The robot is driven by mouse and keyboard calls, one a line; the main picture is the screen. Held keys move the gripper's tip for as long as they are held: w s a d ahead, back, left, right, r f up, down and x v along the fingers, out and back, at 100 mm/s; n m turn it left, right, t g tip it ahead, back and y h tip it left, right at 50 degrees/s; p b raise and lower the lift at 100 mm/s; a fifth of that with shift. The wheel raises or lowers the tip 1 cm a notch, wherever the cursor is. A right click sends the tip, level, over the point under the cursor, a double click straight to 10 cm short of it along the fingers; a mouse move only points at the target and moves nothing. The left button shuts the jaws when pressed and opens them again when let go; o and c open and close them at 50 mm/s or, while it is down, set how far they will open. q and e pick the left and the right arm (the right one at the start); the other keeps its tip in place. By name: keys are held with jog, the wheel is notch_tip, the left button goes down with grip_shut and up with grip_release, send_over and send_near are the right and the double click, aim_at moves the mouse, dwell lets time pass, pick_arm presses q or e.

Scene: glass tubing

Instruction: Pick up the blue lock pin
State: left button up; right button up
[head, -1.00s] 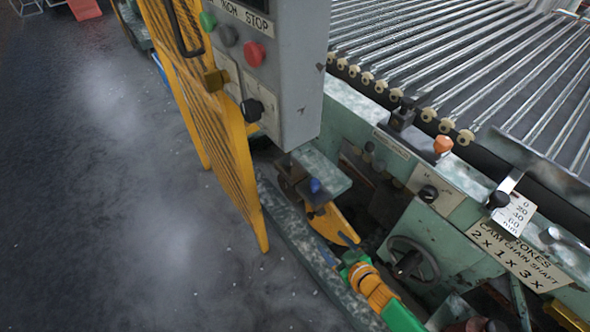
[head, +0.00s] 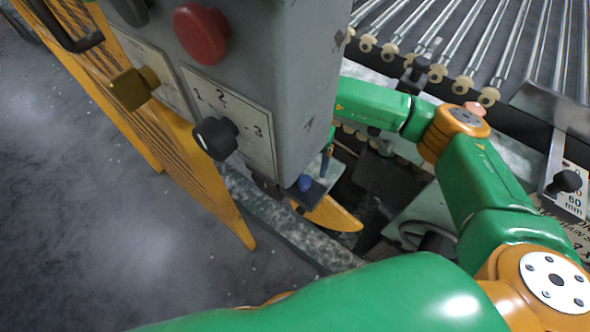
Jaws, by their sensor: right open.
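The blue lock pin (head: 305,183) is a small blue knob standing on a grey-green plate, just below the lower edge of the grey control box. My right arm reaches in from the right and bends behind the box. Only a small part of my right gripper (head: 327,153) shows, just above and to the right of the pin; the box hides the rest. It is open, and the pin appears apart from it. My left gripper is not in view.
The grey control box (head: 300,90) with knobs hangs close above the pin. A yellow slatted guard (head: 165,125) stands to the left, and a yellow plate (head: 332,214) lies below the pin. Rollers (head: 480,45) fill the upper right. The floor at left is clear.

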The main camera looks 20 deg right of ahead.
aim_at(305, 178)
jog(key=f, duration=0.1)
jog(key=s+f, duration=0.1)
jog(key=shift+f, duration=0.3)
jog(key=f, duration=0.3)
jog(key=shift+w+a, duration=0.15)
jog(key=shift+w, duration=0.1)
jog(key=shift+w+f, duration=0.1)
grip_shut()
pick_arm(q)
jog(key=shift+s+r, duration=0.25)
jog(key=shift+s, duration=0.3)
pick_arm(e)
notch_tip(305, 178, up, 10)
jog(key=shift+f, duration=0.1)
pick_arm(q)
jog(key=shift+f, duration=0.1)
pick_arm(e)
jog(key=shift+r, duration=0.2)
